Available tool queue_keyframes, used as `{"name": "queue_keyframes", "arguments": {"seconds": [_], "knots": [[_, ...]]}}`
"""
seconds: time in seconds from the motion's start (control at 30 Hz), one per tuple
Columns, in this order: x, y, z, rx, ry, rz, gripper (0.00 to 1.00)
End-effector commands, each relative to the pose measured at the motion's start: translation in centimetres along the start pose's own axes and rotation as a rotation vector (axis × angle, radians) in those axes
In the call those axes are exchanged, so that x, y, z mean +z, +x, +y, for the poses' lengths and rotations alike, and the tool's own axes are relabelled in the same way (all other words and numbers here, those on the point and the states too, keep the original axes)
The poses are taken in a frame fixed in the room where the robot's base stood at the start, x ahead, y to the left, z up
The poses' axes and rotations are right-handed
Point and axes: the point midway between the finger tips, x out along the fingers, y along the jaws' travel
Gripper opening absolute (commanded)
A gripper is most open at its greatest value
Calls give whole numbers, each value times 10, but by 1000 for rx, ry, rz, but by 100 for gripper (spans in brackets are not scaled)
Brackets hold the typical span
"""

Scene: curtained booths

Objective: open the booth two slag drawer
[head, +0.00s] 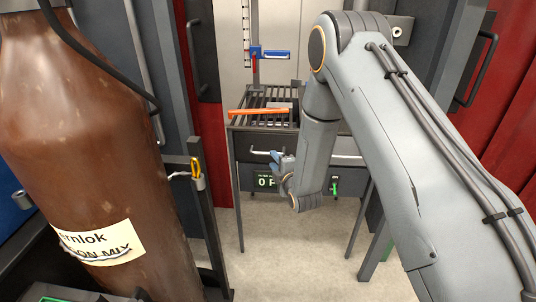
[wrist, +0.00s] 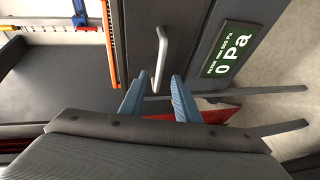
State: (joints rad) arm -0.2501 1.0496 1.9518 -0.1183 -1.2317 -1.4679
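The slag drawer (head: 255,142) is a dark front under a slatted bench in the head view, and it looks closed. Its pale bar handle (head: 262,152) runs across the front. In the wrist view the handle (wrist: 168,48) stands out from the dark drawer front (wrist: 140,30). My gripper (head: 277,157) is at the handle, with part of it hidden by my wrist. In the wrist view its blue fingers (wrist: 153,82) are apart, one on each side of the handle's near end. I see no clear contact.
A slatted bench top (head: 262,120) holds an orange bar (head: 257,113). A display reading 0 Pa (head: 265,181) sits below the drawer. A large brown gas cylinder (head: 80,150) stands at left. Red curtains (head: 500,110) hang at right. Pale floor (head: 290,260) in front is clear.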

Motion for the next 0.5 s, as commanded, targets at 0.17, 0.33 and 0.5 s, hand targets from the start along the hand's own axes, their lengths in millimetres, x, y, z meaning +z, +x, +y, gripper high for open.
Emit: {"name": "queue_keyframes", "arguments": {"seconds": [0.17,0.33,0.5], "knots": [[-2,17,0,11,-12,4,29],[-2,44,1,11,-10,4,29],[-2,66,1,10,-10,3,29]]}}
